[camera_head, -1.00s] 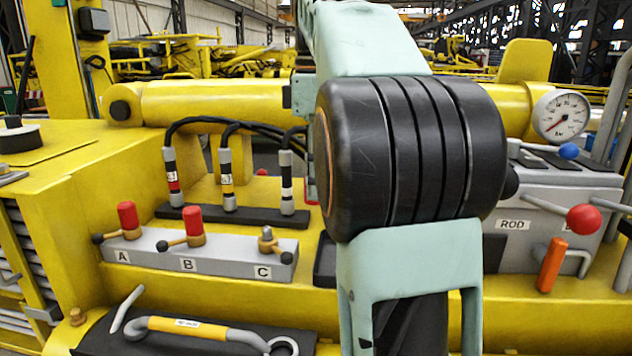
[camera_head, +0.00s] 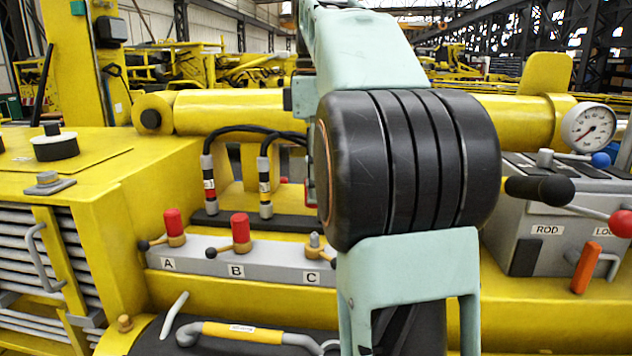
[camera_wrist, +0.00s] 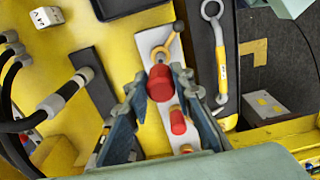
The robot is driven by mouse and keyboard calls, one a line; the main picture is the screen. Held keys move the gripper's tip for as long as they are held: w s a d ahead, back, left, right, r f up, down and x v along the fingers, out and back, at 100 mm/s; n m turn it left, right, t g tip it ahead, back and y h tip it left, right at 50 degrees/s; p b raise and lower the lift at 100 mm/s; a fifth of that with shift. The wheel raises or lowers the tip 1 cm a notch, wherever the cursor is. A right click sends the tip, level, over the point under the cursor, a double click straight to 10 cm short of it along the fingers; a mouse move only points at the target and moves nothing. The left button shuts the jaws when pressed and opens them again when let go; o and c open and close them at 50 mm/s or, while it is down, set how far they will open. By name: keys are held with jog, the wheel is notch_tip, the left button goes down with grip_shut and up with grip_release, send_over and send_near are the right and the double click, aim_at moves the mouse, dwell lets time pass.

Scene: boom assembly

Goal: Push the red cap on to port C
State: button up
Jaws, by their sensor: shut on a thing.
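In the wrist view my gripper (camera_wrist: 161,80) is shut on a red cap (camera_wrist: 160,84), held between its fingertips. Port C (camera_head: 314,245) is a bare grey fitting at the right end of the grey valve block (camera_head: 205,260), beside the arm in the head view. In the wrist view, port C's brass collar (camera_wrist: 162,52) shows just above the held cap, with its lever. I cannot tell the cap's height above the block. Ports A (camera_head: 173,222) and B (camera_head: 240,228) carry red caps. The arm hides my gripper in the head view.
Two hoses (camera_head: 265,185) stand in a black rack behind the block. A yellow-handled tool (camera_head: 240,331) lies on a dark mat in front; it also shows in the wrist view (camera_wrist: 220,70). A grey control box (camera_head: 530,215) with levers stands at the right.

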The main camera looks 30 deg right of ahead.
jog(key=shift+f, duration=2.4)
jog(key=shift+f+b, duration=1)
jog(key=shift+f, duration=0.6)
jog(key=o, duration=1)
jog(key=shift+r, duration=0.1)
jog(key=shift+r, duration=3.7)
jog(key=shift+s, duration=0.15)
